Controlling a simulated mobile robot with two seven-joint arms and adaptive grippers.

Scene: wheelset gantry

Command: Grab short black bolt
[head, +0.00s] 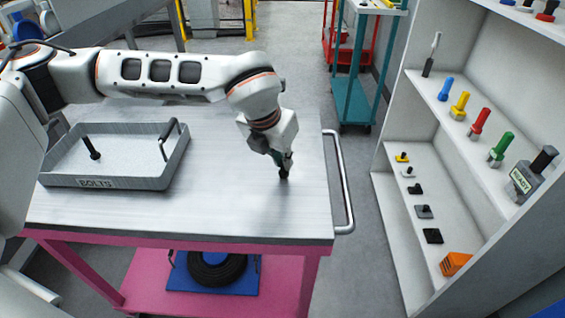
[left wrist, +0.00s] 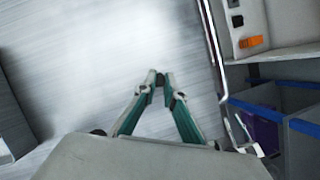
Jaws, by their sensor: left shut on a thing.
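My left gripper (head: 285,162) points down over the right part of the cart top. It is shut on a short black bolt (head: 284,174), whose dark end shows just below the fingertips. I cannot tell whether the bolt touches the metal surface. In the left wrist view the green-sided fingers (left wrist: 160,77) close together on a small dark piece, mostly hidden between the tips. Another black bolt (head: 94,152) stands in the grey tray labelled BOLTS (head: 120,184), left of the gripper. My right gripper does not show.
The metal cart top (head: 240,215) is clear around the gripper. A rail handle (head: 342,185) edges its right side. A white shelf (head: 410,290) at the right holds coloured bolts and small parts, including an orange block (head: 455,263). A teal cart (head: 352,100) stands behind.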

